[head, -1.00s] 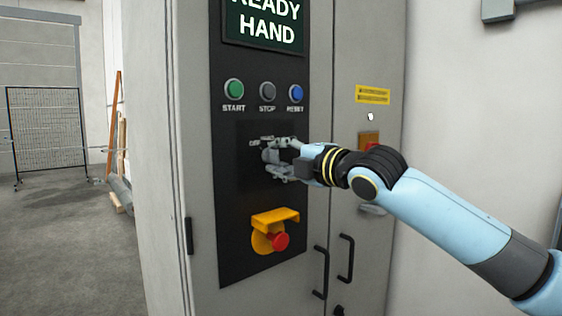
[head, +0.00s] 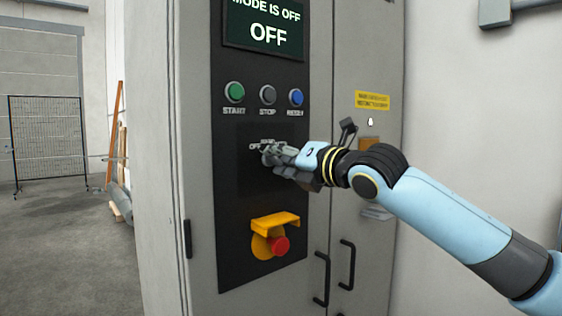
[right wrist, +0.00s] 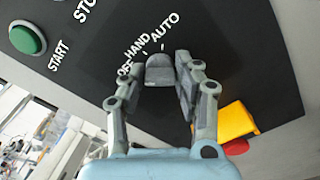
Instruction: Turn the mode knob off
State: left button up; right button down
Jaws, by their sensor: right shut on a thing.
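The grey mode knob (right wrist: 158,70) shows between my fingers in the right wrist view, beside the white labels OFF, HAND and AUTO. In the head view the gripper mostly hides it. My right gripper (head: 268,155) is at the black panel, shut on the knob, with a finger on each side; it also shows in the right wrist view (right wrist: 158,82). The display (head: 264,26) above reads "MODE IS OFF" and "OFF". My left gripper is not in view.
Green start (head: 234,92), grey stop (head: 268,95) and blue reset (head: 296,97) buttons sit above the knob. A red emergency button (head: 279,246) under a yellow guard (head: 275,222) sits below. Black door handles (head: 347,263) are at lower right.

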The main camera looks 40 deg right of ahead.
aim_at(279, 159)
jog(key=shift+f, duration=0.15)
dwell(0.4)
jog(key=c, duration=1)
grip_release()
jog(key=shift+o, duration=0.2)
jog(key=shift+n, duration=0.3)
jog(key=s, duration=0.5)
jog(key=shift+s+d, duration=0.3)
jog(key=shift+s, duration=0.95)
